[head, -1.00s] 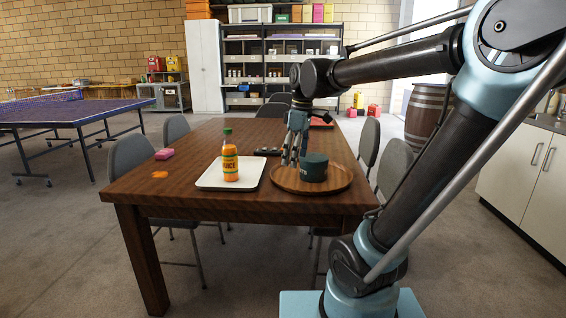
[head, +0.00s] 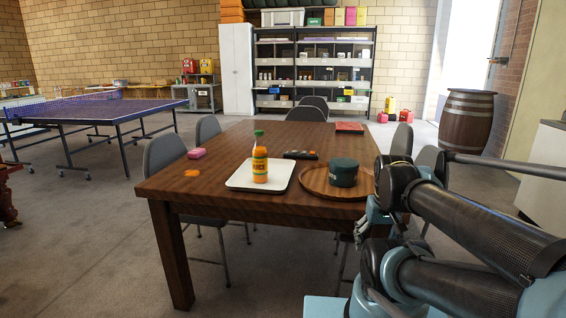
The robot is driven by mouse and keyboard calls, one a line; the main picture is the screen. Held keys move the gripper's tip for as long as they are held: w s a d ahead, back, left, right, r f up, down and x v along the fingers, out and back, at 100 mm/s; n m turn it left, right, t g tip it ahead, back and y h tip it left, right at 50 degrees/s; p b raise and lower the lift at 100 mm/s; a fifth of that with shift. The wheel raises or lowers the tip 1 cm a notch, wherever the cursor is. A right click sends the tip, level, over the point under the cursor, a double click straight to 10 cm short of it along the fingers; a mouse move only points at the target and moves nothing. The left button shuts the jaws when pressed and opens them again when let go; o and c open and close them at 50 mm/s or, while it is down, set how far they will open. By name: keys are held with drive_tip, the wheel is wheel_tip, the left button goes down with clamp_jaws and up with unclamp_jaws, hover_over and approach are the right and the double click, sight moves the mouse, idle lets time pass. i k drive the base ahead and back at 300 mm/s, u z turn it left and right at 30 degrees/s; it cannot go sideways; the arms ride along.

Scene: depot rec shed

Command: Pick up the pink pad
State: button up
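The pink pad (head: 196,153) lies flat near the left edge of the wooden table (head: 230,200). An orange spill-like patch (head: 192,173) is on the table just in front of it. My gripper (head: 362,230) is low at the table's near right corner, beside my folded arm and well apart from the pad. My gripper is small and partly hidden, so its fingers do not show whether they are open or shut.
A white tray (head: 238,178) with an orange juice bottle (head: 260,160) stands right of the pad. A round wooden tray (head: 318,187) holds a dark green tin (head: 343,172). A dark slim object (head: 300,155) and a red item (head: 349,127) lie farther back. Chairs (head: 164,150) line the table.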

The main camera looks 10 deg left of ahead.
sight(196, 154)
drive_tip(key=u, duration=3.3)
drive_tip(key=i, duration=1.8)
